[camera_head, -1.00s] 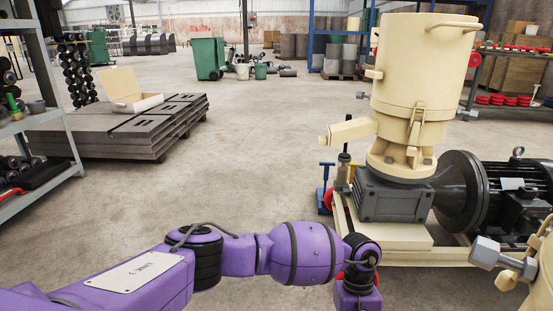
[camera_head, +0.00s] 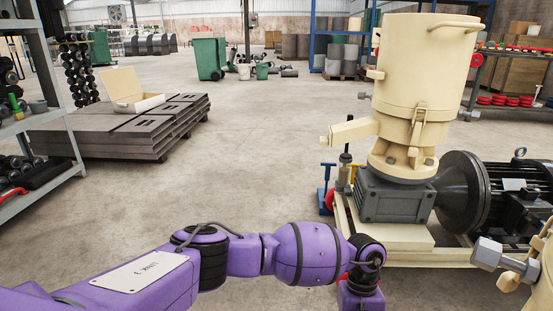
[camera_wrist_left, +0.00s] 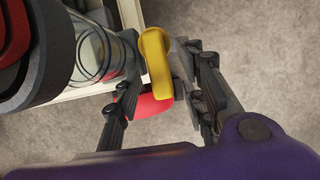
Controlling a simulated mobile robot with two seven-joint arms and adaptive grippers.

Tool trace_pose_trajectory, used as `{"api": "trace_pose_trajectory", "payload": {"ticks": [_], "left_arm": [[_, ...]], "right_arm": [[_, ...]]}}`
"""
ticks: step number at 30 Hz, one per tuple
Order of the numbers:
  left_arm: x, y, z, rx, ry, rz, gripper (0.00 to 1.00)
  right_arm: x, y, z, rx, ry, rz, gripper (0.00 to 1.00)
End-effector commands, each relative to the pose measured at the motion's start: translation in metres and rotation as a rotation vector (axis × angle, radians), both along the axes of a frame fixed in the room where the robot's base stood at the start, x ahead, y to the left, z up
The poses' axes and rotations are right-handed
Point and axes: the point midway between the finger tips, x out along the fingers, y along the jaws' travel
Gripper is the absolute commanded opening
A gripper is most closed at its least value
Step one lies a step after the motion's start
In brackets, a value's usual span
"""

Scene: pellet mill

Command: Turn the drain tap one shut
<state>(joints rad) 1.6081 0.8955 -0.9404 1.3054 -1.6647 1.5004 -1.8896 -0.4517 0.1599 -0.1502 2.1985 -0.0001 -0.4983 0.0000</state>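A yellow tap lever (camera_wrist_left: 157,62) shows in the left wrist view, and I take it to be the handle of drain tap one. My left gripper (camera_wrist_left: 165,78) has its dark fingers on either side of the lever. The fingers look apart, with the lever between them; whether either one touches it is unclear. A red part (camera_wrist_left: 153,102) lies behind the lever, partly hidden by the left finger. In the head view my left arm reaches right, its gripper below the picture edge. My right gripper is in neither view.
The cream pellet mill (camera_head: 417,95) stands on a pale frame (camera_head: 395,235), with a dark motor (camera_head: 518,197) to its right. In the wrist view a glass cylinder (camera_wrist_left: 100,55) sits close left of the lever. Open concrete floor (camera_head: 250,150) lies left of the mill.

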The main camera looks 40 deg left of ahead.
Motion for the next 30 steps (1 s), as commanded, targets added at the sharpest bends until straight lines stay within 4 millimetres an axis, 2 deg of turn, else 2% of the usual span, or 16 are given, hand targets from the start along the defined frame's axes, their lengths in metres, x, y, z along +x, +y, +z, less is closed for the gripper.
{"api": "trace_pose_trajectory", "payload": {"ticks": [7,21,25,30], "left_arm": [[0.005,0.001,0.010,-0.001,-0.004,0.000,0.38],[0.034,0.020,0.094,0.000,-0.005,0.001,0.38],[0.038,0.023,0.108,0.000,-0.005,0.000,0.38],[0.039,0.025,0.112,-0.001,-0.002,-0.001,0.38]], "right_arm": [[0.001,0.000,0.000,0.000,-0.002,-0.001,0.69],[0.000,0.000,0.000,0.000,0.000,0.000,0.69],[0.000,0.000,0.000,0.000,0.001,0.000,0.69],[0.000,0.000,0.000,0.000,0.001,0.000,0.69]]}}
